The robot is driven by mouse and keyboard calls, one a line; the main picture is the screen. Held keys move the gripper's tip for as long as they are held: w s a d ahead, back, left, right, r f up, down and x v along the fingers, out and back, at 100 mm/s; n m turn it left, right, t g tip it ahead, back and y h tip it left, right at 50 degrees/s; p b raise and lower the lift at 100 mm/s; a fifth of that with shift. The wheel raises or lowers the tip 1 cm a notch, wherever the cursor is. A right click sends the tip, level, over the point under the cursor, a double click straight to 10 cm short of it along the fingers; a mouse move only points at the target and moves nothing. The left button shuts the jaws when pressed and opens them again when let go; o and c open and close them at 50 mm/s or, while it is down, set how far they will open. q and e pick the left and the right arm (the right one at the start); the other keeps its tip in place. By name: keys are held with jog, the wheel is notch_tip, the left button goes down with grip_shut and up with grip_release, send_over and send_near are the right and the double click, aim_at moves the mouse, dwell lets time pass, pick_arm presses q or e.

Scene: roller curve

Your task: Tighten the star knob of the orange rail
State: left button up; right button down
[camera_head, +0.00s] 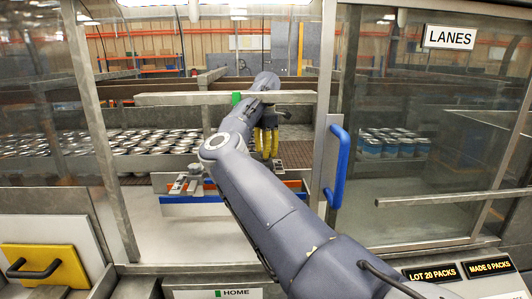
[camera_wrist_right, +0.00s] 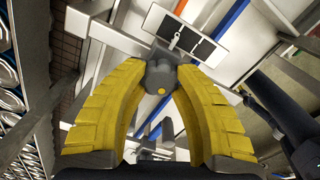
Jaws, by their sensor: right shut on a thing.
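The orange rail (camera_head: 293,184) shows as a thin strip behind my right arm in the head view, and an orange strip shows at the top of the right wrist view (camera_wrist_right: 180,6). The star knob (camera_wrist_right: 162,74) is dark grey with a small yellow dot, between the yellow fingers in the wrist view. My right gripper (camera_head: 268,154) reaches through the opening in the head view; its fingertips (camera_wrist_right: 163,80) are shut on the knob. The knob is hidden in the head view, and its link to the rail is unclear. My left gripper is not in view.
A blue rail (camera_head: 195,199) lies just below the orange one. A metal bracket (camera_head: 187,182) stands left of my arm. A horizontal beam (camera_head: 225,98) crosses the opening. A glass door with a blue handle (camera_head: 337,167) stands right. Many cans (camera_head: 135,142) fill the left side.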

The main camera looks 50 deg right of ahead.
jog(key=m, duration=0.7)
jog(key=shift+s, duration=0.1)
jog(key=m, duration=0.6)
jog(key=shift+r+m, duration=0.1)
jog(key=shift+m, duration=0.2)
jog(key=m, duration=1.2)
jog(key=shift+m, duration=0.4)
